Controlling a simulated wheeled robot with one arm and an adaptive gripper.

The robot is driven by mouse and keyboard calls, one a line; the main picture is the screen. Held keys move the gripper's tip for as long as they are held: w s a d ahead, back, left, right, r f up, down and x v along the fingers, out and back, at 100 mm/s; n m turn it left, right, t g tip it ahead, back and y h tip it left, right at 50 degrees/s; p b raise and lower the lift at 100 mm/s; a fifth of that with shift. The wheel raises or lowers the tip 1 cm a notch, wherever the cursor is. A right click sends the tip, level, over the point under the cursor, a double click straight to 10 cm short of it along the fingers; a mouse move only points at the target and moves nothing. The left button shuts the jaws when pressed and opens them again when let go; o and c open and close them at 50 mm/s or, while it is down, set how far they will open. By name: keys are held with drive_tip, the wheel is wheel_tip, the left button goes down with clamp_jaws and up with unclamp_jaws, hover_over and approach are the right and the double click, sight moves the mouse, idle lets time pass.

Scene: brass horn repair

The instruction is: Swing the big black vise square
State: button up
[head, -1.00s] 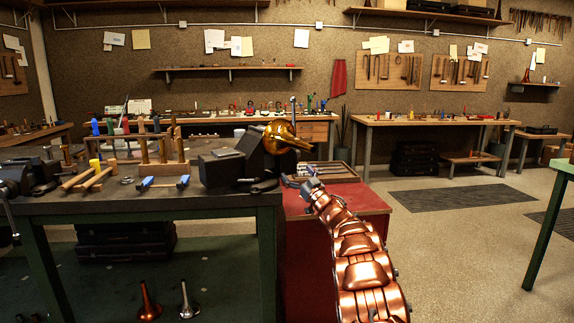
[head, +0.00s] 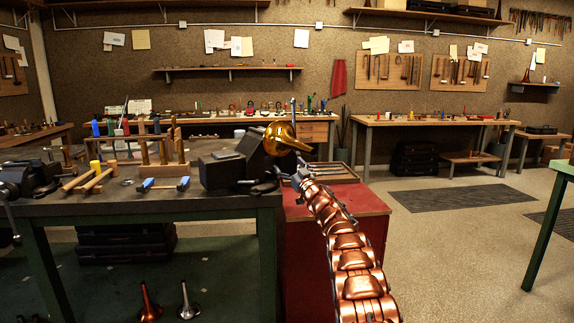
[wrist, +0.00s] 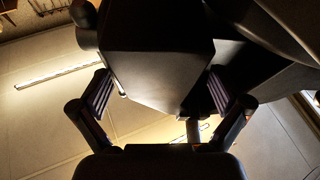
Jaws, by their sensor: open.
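The big black vise (head: 222,170) stands at the right end of the dark bench top, with a flat block body and a rounded part at its right. A brass horn bell (head: 280,137) sits at its right end. My gripper (head: 286,176) is just right of the vise, below the bell, small and partly lost against dark parts. In the wrist view my gripper (wrist: 160,84) is open, with its two fingers apart on either side of a dark, blocky part of the vise (wrist: 158,50). I cannot tell whether the fingers touch it.
A second dark vise (head: 22,178) is at the bench's left. Mallets (head: 88,180), blue-ended tools (head: 163,184) and a wooden tool rack (head: 150,150) lie between. A red cabinet (head: 345,212) with a tool tray (head: 330,172) stands right of the bench. The floor further right is open.

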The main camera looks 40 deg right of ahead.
drive_tip(key=shift+w, duration=0.25)
drive_tip(key=shift+r, duration=0.1)
drive_tip(key=c, duration=1.6)
